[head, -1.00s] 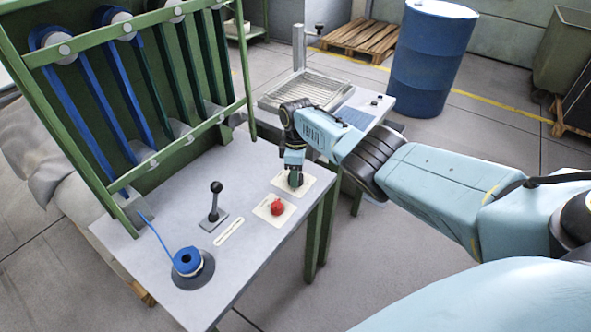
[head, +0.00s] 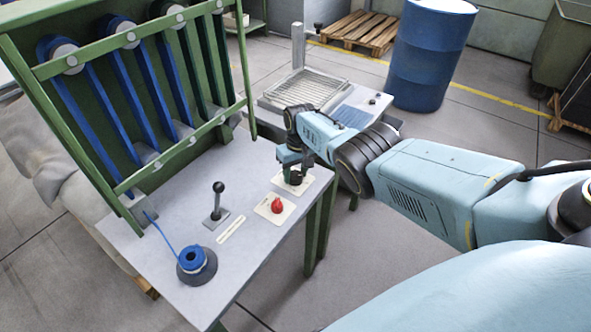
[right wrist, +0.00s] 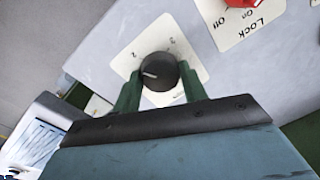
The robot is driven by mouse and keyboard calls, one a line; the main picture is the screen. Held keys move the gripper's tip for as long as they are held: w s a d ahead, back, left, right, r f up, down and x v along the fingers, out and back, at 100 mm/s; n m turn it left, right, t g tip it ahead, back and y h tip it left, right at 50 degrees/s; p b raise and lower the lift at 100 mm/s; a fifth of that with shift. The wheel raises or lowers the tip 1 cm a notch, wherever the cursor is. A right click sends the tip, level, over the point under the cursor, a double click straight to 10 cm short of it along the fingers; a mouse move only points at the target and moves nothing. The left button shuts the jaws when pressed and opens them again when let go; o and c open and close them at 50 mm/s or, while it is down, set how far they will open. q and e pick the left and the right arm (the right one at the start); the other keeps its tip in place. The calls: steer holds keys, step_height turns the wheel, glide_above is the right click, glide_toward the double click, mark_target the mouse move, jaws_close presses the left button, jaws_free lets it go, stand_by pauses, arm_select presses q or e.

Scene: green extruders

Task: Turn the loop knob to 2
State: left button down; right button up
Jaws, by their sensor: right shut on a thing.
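The loop knob (right wrist: 160,72) is a round black knob with a white pointer mark, on a white plate (right wrist: 190,62). In the right wrist view its mark points left, a little below the printed 2; a 3 is printed to the right of the 2. The rest of the lettering is partly hidden. My right gripper (right wrist: 158,88) is shut on the knob, with a green finger on each side. My left gripper is not in view.
A red knob (head: 277,205) on a plate marked Lock, On and Off is close beside the loop knob. A black lever (head: 217,200) and a blue spool (head: 191,259) stand on the grey table (head: 243,165). A green frame (head: 150,105) rises behind.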

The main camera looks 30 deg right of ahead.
mark_target(297, 175)
steer(key=shift+m, duration=1)
steer(key=o, duration=1)
steer(key=shift+p, duration=0.3)
steer(key=r+p, duration=0.2)
steer(key=r, duration=0.1)
steer(key=r+p, duration=0.2)
steer(key=shift+d+r, duration=0.2)
steer(key=shift+r, duration=0.2)
steer(key=r+p, duration=0.1)
steer(key=r, duration=0.1)
steer(key=r+p, duration=0.1)
steer(key=r, duration=0.2)
steer(key=r+p, duration=0.1)
steer(key=r, duration=0.1)
steer(key=shift+s+d+r, duration=0.15)
steer(key=shift+d+r, duration=0.1)
steer(key=shift+r, duration=0.05)
